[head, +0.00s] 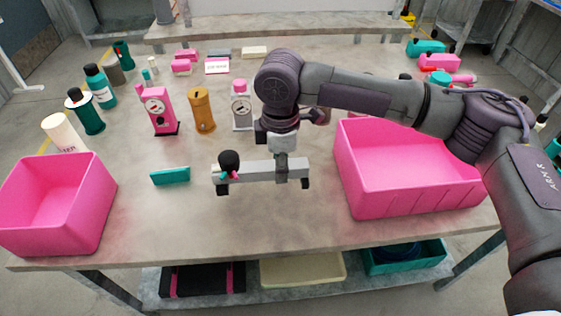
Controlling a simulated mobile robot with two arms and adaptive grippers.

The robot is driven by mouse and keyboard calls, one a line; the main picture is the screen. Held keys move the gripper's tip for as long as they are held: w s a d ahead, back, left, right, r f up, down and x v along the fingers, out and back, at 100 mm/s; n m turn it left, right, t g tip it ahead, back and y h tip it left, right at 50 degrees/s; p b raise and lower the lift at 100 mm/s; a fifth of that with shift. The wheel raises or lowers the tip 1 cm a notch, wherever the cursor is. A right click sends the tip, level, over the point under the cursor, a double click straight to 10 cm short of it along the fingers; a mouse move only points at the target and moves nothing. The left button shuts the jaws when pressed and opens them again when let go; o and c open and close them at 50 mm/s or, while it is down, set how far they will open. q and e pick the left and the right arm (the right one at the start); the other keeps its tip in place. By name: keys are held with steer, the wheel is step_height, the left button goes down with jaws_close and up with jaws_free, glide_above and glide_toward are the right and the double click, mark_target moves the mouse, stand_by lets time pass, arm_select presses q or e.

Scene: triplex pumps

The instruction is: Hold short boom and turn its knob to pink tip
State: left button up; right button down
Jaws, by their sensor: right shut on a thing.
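The short boom (257,172) is a light grey bar lying nearly level across the middle of the table in the head view. A black round knob (229,159) sits at its left end, with small pink and teal tips just below it. Which tip the knob points to is too small to tell. My right gripper (286,168) comes down from above and is shut on the boom right of its middle. The gripper and wrist hide part of the bar. I cannot tell whether the boom touches the table. My left gripper is not in view.
Pink bins stand at the left (62,196) and right (405,190) of the table. A teal block (170,176) lies left of the boom. A pink gauge device (157,108), an orange cylinder (201,110) and a grey gauge device (242,108) stand behind. The table front is clear.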

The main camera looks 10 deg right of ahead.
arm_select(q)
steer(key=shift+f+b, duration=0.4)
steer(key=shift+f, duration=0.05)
arm_select(e)
steer(key=shift+f, duration=2.65)
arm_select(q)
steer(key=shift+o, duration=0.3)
